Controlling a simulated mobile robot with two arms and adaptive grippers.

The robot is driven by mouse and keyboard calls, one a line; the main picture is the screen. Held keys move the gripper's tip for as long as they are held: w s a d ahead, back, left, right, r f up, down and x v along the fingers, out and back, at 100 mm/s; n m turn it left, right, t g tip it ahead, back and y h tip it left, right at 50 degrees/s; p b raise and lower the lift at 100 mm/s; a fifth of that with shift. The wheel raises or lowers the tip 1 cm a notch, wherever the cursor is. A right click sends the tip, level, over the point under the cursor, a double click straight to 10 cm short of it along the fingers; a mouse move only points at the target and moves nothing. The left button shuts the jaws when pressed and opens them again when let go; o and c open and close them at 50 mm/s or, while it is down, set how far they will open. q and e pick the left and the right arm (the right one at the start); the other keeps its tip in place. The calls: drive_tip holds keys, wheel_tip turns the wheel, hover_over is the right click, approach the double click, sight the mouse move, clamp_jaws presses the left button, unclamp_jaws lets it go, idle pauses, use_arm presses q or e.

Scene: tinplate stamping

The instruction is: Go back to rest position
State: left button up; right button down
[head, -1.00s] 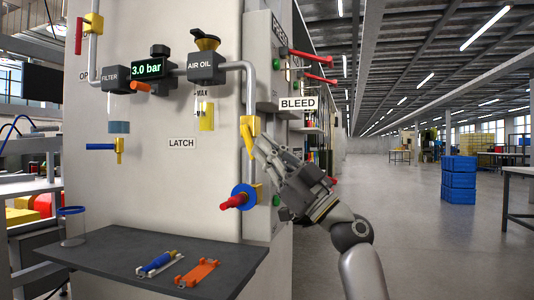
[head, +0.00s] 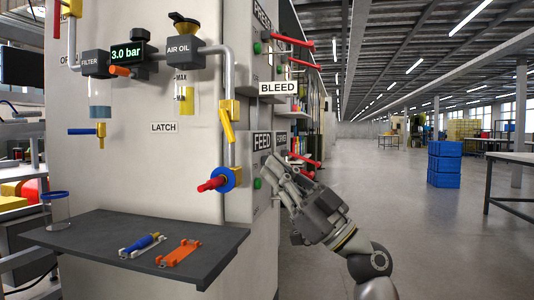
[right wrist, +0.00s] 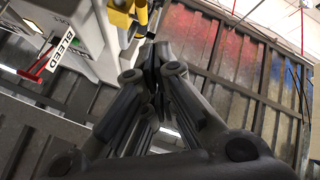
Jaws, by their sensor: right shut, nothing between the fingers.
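My right gripper (head: 277,172) is in front of the right edge of the cabinet, right of the yellow bleed valve handle (head: 227,125) and apart from it. Its fingers are shut and empty; they also show closed together in the right wrist view (right wrist: 150,75). The yellow handle hangs slightly tilted below its pipe fitting. The BLEED sign (head: 279,88) sits above the gripper, and it also shows at the left of the right wrist view (right wrist: 62,50). My left gripper is not in view.
A dark shelf (head: 215,262) juts from the cabinet, holding a blue-and-white tool (head: 143,245) and an orange bracket (head: 178,253). A red-tipped blue valve (head: 218,180) and red levers (head: 293,40) stick out nearby. Blue crates (head: 444,165) stand far right; the floor between is open.

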drive_tip(key=shift+s+d+f, duration=0.15)
drive_tip(key=shift+d+f, duration=0.05)
drive_tip(key=shift+f, duration=0.15)
